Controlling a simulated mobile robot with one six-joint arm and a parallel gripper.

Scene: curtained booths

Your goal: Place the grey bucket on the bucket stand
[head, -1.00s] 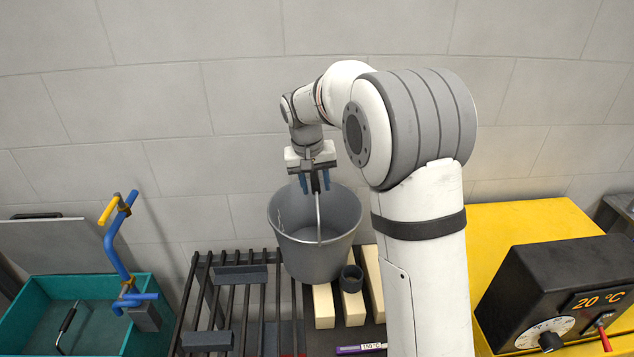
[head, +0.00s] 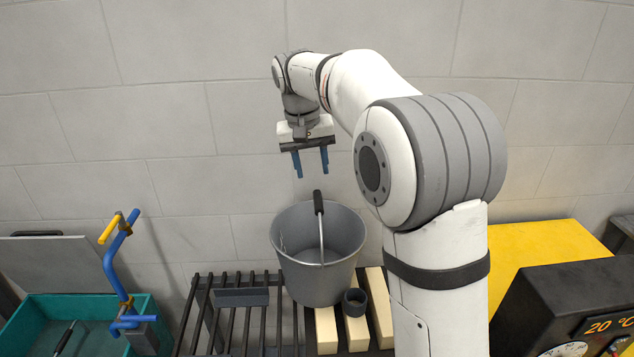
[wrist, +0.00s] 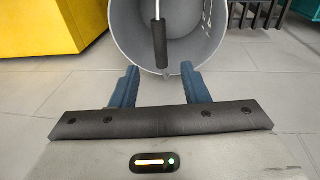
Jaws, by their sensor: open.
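The grey bucket (head: 312,277) stands upright, with its handle raised and a black grip (head: 318,203) at the top. It rests by the right end of a dark slatted rack, near pale blocks; its exact support is partly hidden. My gripper (head: 311,172) is open and empty, above the bucket's handle and clear of it. In the wrist view my open gripper (wrist: 160,82) has two blue fingers, and the bucket (wrist: 203,38) with its handle grip (wrist: 159,42) shows beyond them. I cannot tell for certain which item is the bucket stand.
The slatted rack (head: 232,321) carries grey brackets. Pale blocks (head: 378,306) and a small dark cup (head: 355,302) lie right of it. A teal bin (head: 30,318) and blue pipe piece (head: 117,270) are left. A yellow cabinet (head: 535,250) and black temperature box (head: 560,300) are right.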

